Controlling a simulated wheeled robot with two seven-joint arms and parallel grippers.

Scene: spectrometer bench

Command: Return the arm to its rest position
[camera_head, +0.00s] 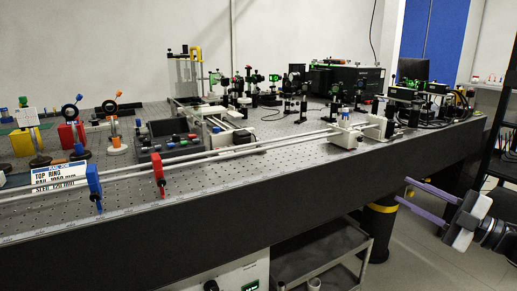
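My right gripper (403,190) is at the lower right, beside the front edge of the optical bench (250,185) and lower than its top. Its two purple fingers point left and stand apart with nothing between them, so it is open and empty. The arm behind it comes in from the right edge of the view. My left gripper and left arm are not in the view.
The bench carries a long rail (235,152), a blue clamp (94,184), a red clamp (158,175) and several optical mounts. A black post with a yellow band (382,208) stands beside the gripper. A grey cart (325,255) is under the bench. Open floor (425,265) lies below the gripper.

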